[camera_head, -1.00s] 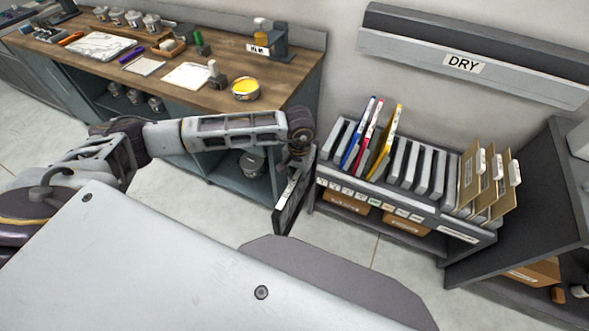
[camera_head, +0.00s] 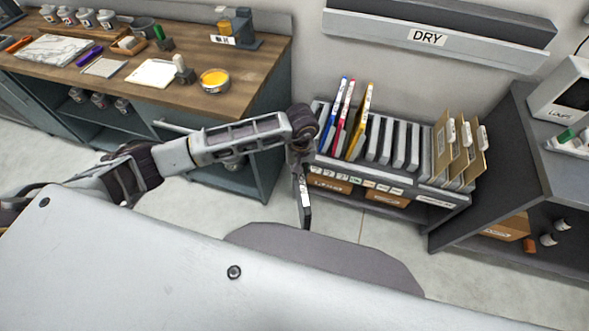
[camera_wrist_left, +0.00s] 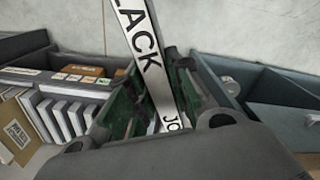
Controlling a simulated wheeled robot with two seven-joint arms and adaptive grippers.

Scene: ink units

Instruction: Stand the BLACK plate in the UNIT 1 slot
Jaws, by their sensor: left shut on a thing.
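The black plate (camera_head: 305,205) hangs nearly edge-on below my left gripper (camera_head: 301,160) in the head view. In the left wrist view its white label (camera_wrist_left: 148,60) shows "LACK", with more letters lower down. The green pads of my left gripper (camera_wrist_left: 155,105) are shut on it. The slotted rack (camera_head: 425,190) is just right of the plate, which is held apart from the floor in front of the rack's left end. Blue (camera_head: 336,115), red (camera_head: 344,112) and yellow (camera_head: 361,120) plates stand in the rack. The UNIT 1 label is too small to read. My right gripper is out of view.
Several grey dividers (camera_head: 386,142) and tan folders (camera_head: 460,155) fill the rack's middle and right. A workbench (camera_head: 245,85) stands to the left, a dark shelf unit (camera_head: 490,160) to the right. A "DRY" wall unit (camera_head: 400,38) is above the rack.

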